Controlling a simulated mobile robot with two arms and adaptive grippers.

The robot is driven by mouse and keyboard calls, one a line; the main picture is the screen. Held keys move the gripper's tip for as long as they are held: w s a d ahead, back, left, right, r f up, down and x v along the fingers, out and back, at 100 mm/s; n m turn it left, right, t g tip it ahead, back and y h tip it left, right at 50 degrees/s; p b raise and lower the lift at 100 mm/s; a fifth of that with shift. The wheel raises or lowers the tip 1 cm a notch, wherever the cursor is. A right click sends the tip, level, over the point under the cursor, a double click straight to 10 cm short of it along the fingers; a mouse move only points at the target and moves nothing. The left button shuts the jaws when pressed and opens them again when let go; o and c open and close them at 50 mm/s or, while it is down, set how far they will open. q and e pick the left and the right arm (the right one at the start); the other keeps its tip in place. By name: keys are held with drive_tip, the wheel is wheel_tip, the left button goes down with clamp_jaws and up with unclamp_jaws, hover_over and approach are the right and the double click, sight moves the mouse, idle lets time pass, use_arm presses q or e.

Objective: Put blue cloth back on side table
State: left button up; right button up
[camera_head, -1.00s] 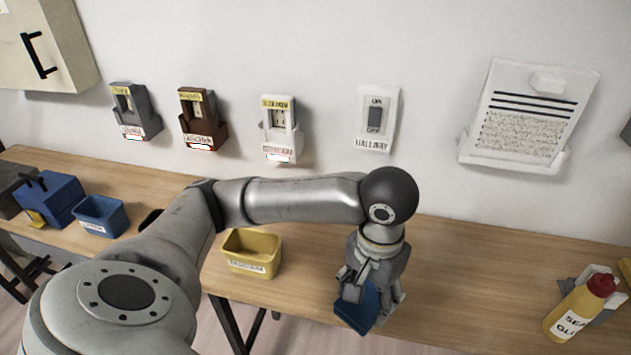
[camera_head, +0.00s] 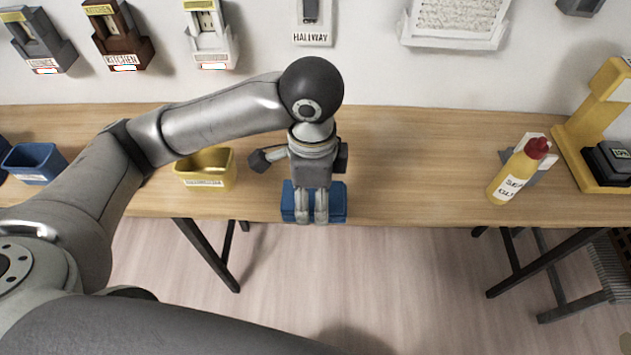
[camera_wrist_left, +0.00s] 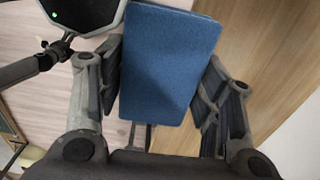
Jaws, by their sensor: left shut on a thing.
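The blue cloth (camera_head: 338,201) is a flat, folded-looking block in my left gripper (camera_head: 315,222), at the front edge of the long wooden table in the head view. In the left wrist view the cloth (camera_wrist_left: 168,65) lies between the two finger pads, and the left gripper (camera_wrist_left: 160,88) is shut on it. The gripper covers the cloth's middle in the head view. I cannot tell whether the cloth touches the table. I cannot pick out a separate side table. My right gripper is not in view.
The long wooden table (camera_head: 400,170) runs along the wall. A yellow bin (camera_head: 207,170) and blue bin (camera_head: 35,163) stand left of my gripper. A glue bottle (camera_head: 518,172) and a yellow stand (camera_head: 598,125) are at the right. The tabletop between gripper and bottle is clear.

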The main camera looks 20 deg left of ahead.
use_arm(q)
drive_tip(key=shift+w, duration=0.1)
drive_tip(key=w+a+f, duration=0.1)
drive_tip(key=w+f, duration=0.2)
drive_tip(key=w, duration=0.1)
drive_tip(key=w+a+f, duration=0.1)
drive_tip(key=w+f, duration=0.1)
drive_tip(key=w, duration=0.2)
drive_tip(key=w+a+f, duration=0.1)
drive_tip(key=w+f, duration=0.2)
drive_tip(key=w, duration=0.1)
drive_tip(key=shift+w+a+f, duration=0.1)
drive_tip(key=shift+a+f, duration=0.2)
drive_tip(key=shift+f, duration=0.05)
drive_tip(key=shift+w+f, duration=0.2)
drive_tip(key=shift+f, duration=0.05)
drive_tip(key=f+p, duration=0.2)
drive_tip(key=shift+w+a+f, duration=0.15)
drive_tip(key=shift+w+f, duration=0.15)
drive_tip(key=shift+f, duration=0.4)
drive_tip(key=shift+f, duration=0.2)
drive_tip(key=o, duration=1.1)
drive_tip(key=shift+c, duration=0.2)
